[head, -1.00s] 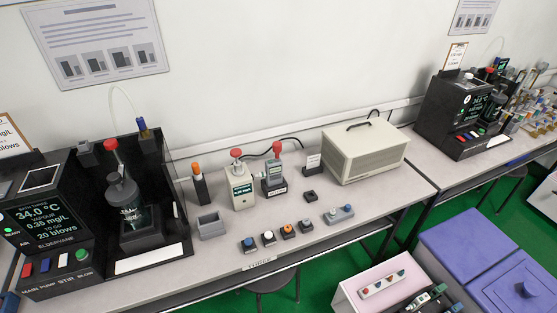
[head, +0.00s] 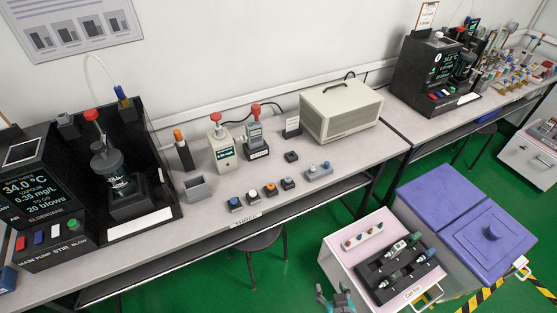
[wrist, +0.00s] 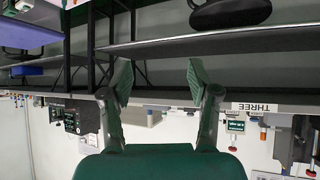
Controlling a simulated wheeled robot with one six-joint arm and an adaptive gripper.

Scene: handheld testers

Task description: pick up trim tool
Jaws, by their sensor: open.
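No thing is clearly marked as the trim tool. A slim black piece with an orange top (head: 182,148) stands upright on the bench, left of the cream handheld tester (head: 222,152). A grey tester with a red knob (head: 256,142) stands beside it. Green-and-grey handheld devices (head: 402,246) lie in a black tray (head: 372,270) on the pale cart. My gripper (head: 336,300) shows at the bottom edge of the head view, in front of the cart. In the wrist view, which is upside down, my gripper (wrist: 160,82) is open and empty, its fingers apart from everything.
The grey bench (head: 320,203) holds an open grey box (head: 197,188), several small button blocks and a beige case (head: 340,110). A black Eldervane machine (head: 45,200) fills the left end. Purple bins (head: 440,195) stand right of the cart (head: 335,262). A stool (head: 258,242) is under the bench.

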